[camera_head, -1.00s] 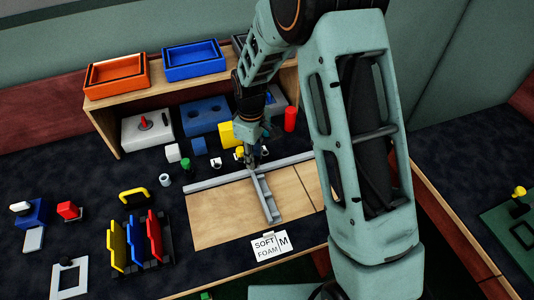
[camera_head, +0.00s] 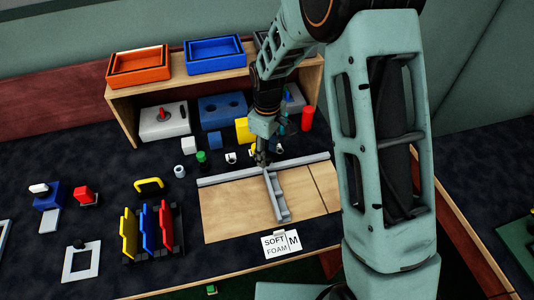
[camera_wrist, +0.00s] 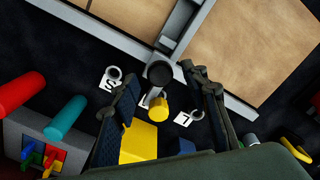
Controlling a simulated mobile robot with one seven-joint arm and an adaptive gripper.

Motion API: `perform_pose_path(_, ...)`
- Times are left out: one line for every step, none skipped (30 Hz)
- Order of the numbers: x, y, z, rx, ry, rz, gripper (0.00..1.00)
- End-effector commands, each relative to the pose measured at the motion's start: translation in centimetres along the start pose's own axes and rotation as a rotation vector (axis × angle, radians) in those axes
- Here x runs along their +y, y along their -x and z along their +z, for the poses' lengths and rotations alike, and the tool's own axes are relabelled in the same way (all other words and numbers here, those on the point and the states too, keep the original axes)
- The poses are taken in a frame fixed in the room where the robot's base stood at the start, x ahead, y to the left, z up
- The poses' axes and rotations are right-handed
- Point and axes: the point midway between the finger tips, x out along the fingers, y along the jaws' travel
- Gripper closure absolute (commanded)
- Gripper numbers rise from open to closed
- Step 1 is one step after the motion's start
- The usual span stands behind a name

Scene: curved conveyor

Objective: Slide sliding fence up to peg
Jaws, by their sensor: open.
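The sliding fence (camera_head: 277,194) is a grey bar lying across a light wooden board (camera_head: 230,208), its far end at a grey rail (camera_head: 215,179). In the wrist view the fence (camera_wrist: 178,28) ends in a round black knob (camera_wrist: 159,73). A yellow peg (camera_wrist: 158,108) stands just beyond the knob, between two white rings with cards (camera_wrist: 110,80) (camera_wrist: 185,118). My gripper (camera_wrist: 160,82) is open, one finger on each side of the knob; I cannot tell whether they touch it.
A red cylinder (camera_head: 307,118), a yellow block (camera_head: 243,130) and a green cylinder (camera_head: 201,157) stand behind the rail. A shelf (camera_head: 125,115) with bins is at the back. A "SOFT FOAM M" card (camera_head: 281,244) lies in front of the board.

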Motion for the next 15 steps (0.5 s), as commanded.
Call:
perform_pose_path(0.1, 1.0, -0.1, 0.004, 0.000, 0.004, 0.59)
perform_pose_path(0.1, 1.5, -0.1, 0.005, 0.000, 0.004, 0.59)
perform_pose_path(0.1, 2.4, -0.1, 0.005, -0.001, 0.004, 0.59)
perform_pose_path(0.1, 3.0, -0.1, 0.006, -0.001, 0.005, 0.59)
perform_pose_path(0.1, 3.7, -0.1, 0.005, -0.001, 0.004, 0.59)
perform_pose_path(0.1, 4.6, -0.1, 0.005, -0.001, 0.005, 0.59)
perform_pose_path(0.1, 5.2, -0.1, 0.005, -0.001, 0.004, 0.59)
perform_pose_path(0.1, 5.9, -0.1, 0.005, -0.001, 0.005, 0.59)
perform_pose_path(0.1, 6.7, -0.1, 0.005, 0.000, 0.005, 0.59)
perform_pose_path(0.1, 7.3, -0.1, 0.005, 0.000, 0.004, 0.59)
perform_pose_path(0.1, 7.9, -0.1, 0.005, 0.000, 0.004, 0.59)
perform_pose_path(0.1, 8.5, -0.1, 0.004, 0.001, 0.004, 0.59)
perform_pose_path(0.0, 9.0, -0.1, 0.003, 0.001, 0.003, 0.59)
perform_pose_path(0.1, 9.4, -0.1, 0.004, 0.000, 0.003, 0.59)
perform_pose_path(0.1, 9.9, -0.1, 0.003, 0.000, 0.003, 0.59)
